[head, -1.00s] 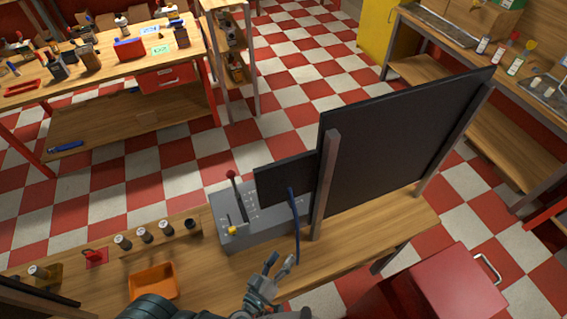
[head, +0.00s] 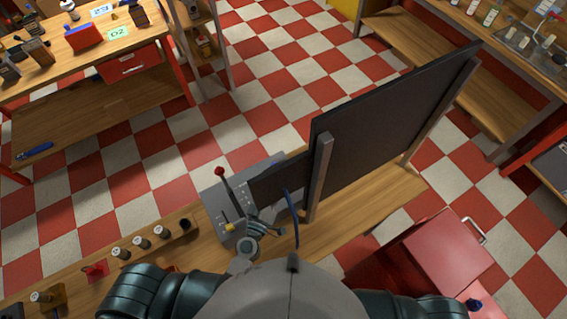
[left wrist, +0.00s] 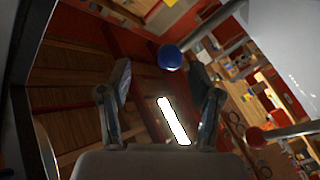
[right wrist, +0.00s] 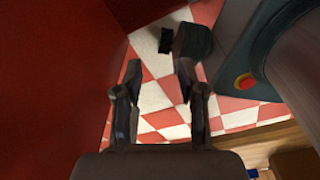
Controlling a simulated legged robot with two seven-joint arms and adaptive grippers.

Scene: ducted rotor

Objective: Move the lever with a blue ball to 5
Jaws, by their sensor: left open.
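The grey lever box (head: 212,203) stands on the wooden bench in the head view, with a red-ball lever (head: 219,171) and a yellow knob (head: 230,226). My left gripper (head: 268,224) is over its near right part and hides the blue ball there. In the left wrist view the blue ball (left wrist: 170,57) shows at the gap between the open fingers of my left gripper (left wrist: 163,78), nearer the right fingertip; contact cannot be told. The red ball (left wrist: 256,137) shows lower right there. My right gripper (right wrist: 160,72) is open and empty in the right wrist view.
A dark upright panel (head: 390,130) on posts stands right of the box, with a blue cable (head: 290,205) between. A rack of knobbed pegs (head: 160,238) is left of the box. A red cabinet (head: 440,255) stands at the right.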

